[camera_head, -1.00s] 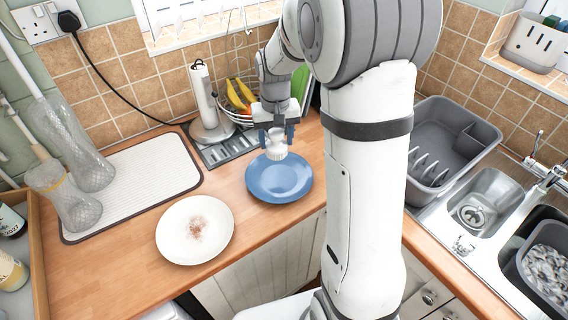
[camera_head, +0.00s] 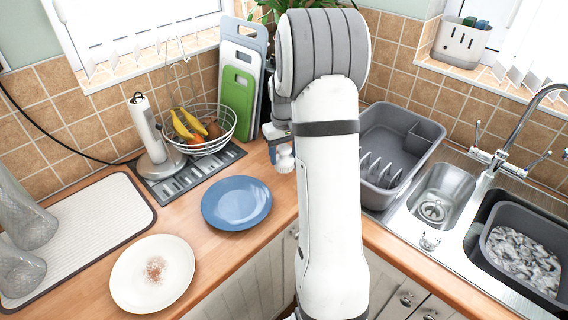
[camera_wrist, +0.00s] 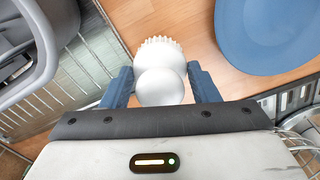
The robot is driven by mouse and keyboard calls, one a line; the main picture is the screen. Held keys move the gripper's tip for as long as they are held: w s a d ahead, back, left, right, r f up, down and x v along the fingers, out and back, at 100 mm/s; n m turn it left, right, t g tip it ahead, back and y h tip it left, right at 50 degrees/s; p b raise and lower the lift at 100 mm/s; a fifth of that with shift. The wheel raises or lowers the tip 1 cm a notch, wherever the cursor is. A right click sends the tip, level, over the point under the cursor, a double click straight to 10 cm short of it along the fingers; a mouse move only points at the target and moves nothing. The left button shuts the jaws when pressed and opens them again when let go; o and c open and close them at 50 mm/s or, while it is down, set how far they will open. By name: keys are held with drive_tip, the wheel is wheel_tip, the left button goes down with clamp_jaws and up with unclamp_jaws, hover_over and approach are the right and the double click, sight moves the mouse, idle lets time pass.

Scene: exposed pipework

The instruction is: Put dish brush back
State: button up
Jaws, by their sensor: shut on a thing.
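The dish brush (camera_wrist: 160,65) is white, with a round knob and a fringe of short bristles. In the wrist view it sits between the two blue fingers of my gripper (camera_wrist: 161,86), which is shut on it. In the head view the brush (camera_head: 285,160) hangs below my gripper (camera_head: 279,138), over the wooden counter just right of the blue plate (camera_head: 236,203). My arm hides part of the gripper there.
A grey dish rack (camera_head: 400,150) stands right of my arm, beside the steel sink (camera_head: 440,198). A white caddy (camera_head: 461,40) sits on the right windowsill. A dirty white plate (camera_head: 150,275), fruit basket (camera_head: 228,128) and chopping boards (camera_head: 240,75) are to the left.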

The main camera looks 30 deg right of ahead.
sight(284, 163)
drive_tip(key=shift+f, duration=2.1)
drive_tip(key=o, duration=0.9)
wheel_tip(284, 163, up, 12)
drive_tip(key=shift+f+b, duration=0.1)
drive_tip(key=shift+b, duration=0.5)
drive_tip(key=s+a+r+t, duration=0.1)
drive_tip(key=s+a+r, duration=0.4)
drive_tip(key=s+a, duration=0.65)
drive_tip(key=s, duration=0.3)
drive_tip(key=s+a+f+t, duration=0.1)
drive_tip(key=s+a, duration=0.2)
drive_tip(key=s, duration=0.1)
drive_tip(key=s+a+t, duration=0.1)
drive_tip(key=s+a, duration=0.2)
drive_tip(key=s, duration=0.2)
drive_tip(key=shift+s+a+f+n, duration=0.2)
drive_tip(key=shift+s+a+n, duration=0.05)
drive_tip(key=shift+s+n, duration=0.1)
